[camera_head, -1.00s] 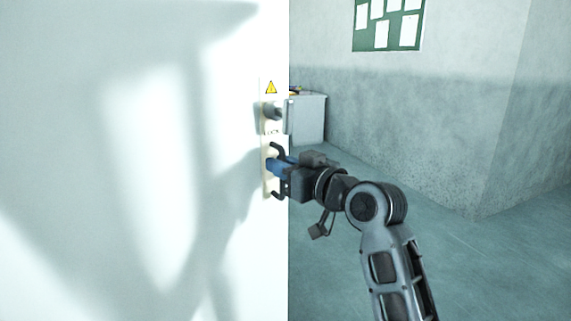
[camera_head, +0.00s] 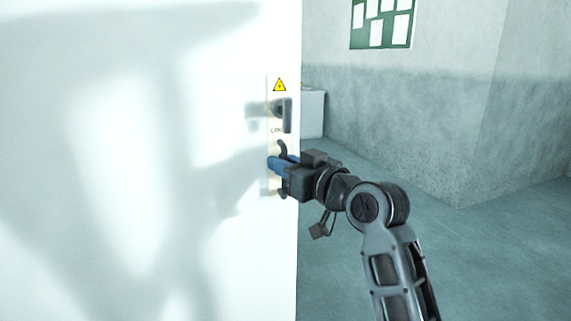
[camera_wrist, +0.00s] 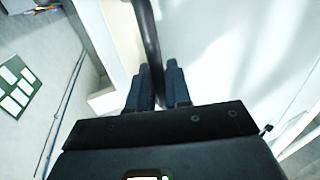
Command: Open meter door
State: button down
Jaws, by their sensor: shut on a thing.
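The white meter door (camera_head: 130,160) fills the left half of the head view, with its free edge near the middle. A narrow cream plate near that edge bears a yellow warning sign (camera_head: 279,85), a grey lock knob (camera_head: 283,113) and a dark curved handle (camera_head: 282,147). My gripper (camera_head: 275,165) has blue fingers shut on the handle, which hides the handle's middle. In the wrist view the dark handle bar (camera_wrist: 148,45) runs down between the two blue fingers (camera_wrist: 158,85).
A pale cabinet (camera_head: 313,112) stands behind the door edge. A green notice board (camera_head: 382,22) with papers hangs on the grey wall (camera_head: 420,110). The floor (camera_head: 460,260) to the right of the door is clear.

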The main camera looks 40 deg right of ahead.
jog(key=shift+d, duration=0.1)
jog(key=c, duration=1.2)
grip_release()
jog(key=shift+c, duration=0.2)
jog(key=shift+s, duration=0.15)
jog(key=s+b, duration=0.1)
jog(key=s, duration=0.6)
jog(key=shift+s, duration=0.3)
jog(key=shift+f, duration=0.1)
